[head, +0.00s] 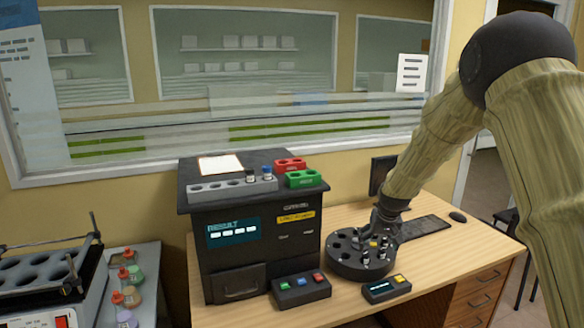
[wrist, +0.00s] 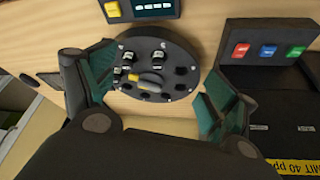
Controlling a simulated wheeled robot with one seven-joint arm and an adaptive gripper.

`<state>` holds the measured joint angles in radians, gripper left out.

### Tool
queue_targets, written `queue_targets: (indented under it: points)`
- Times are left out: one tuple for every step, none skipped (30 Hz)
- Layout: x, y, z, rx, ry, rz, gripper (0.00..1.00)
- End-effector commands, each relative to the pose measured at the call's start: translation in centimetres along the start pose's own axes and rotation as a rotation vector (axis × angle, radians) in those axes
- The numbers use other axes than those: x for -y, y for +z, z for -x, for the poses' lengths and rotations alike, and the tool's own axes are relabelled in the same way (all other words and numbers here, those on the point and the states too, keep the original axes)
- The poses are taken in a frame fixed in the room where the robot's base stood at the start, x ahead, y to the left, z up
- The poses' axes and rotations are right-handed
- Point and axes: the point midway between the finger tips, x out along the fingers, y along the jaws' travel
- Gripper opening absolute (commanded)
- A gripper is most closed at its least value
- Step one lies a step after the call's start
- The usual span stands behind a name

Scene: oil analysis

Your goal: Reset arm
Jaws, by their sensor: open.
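My arm (head: 445,120) reaches in from the right in the head view, covered in a tan sleeve. My gripper (head: 388,222) is above the right part of a round black carousel (head: 345,262) on the desk. In the wrist view my gripper (wrist: 150,110) is open, with its two teal-padded fingers spread apart and the carousel (wrist: 185,65) beyond, between them. No object is held. The carousel has several holes, a few capped vials (wrist: 157,58) and a yellow-marked knob (wrist: 150,80) at its middle.
A black analyzer (head: 250,240) stands left of the carousel, with a grey rack (head: 215,190), red rack (head: 290,165) and green rack (head: 304,179) on top. A keyboard (head: 425,227) and monitor (head: 382,172) are behind.

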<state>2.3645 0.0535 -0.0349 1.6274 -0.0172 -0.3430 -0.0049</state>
Motion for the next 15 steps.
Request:
queue_targets:
  points:
    - [0.0,0.0,0.0,0.0,0.0,0.0,0.86]
    - [0.0,0.5,-0.4,0.004,0.0,0.0,0.86]
    - [0.1,1.0,-0.9,0.008,0.0,0.0,0.86]
    - [0.1,1.4,-1.2,0.01,0.0,0.0,0.86]
    - [0.1,1.7,-1.6,0.013,-0.001,0.001,0.86]
    - [0.3,2.2,-2.0,0.017,-0.001,0.002,0.86]
    - [0.3,2.7,-2.5,0.02,-0.001,0.003,0.86]
    - [0.4,3.1,-2.8,0.022,-0.002,0.003,0.86]
    - [0.5,3.7,-3.3,0.025,-0.002,0.004,0.86]
    - [0.5,4.1,-3.6,0.028,-0.002,0.004,0.86]
    - [0.5,4.7,-4.1,0.032,-0.002,0.004,0.86]
    - [0.5,5.5,-4.7,0.037,-0.002,0.004,0.86]
    - [0.5,6.0,-5.1,0.04,-0.002,0.003,0.86]
    - [0.5,6.6,-5.6,0.043,-0.002,0.003,0.86]
    - [0.5,7.6,-6.2,0.049,-0.003,0.003,0.86]
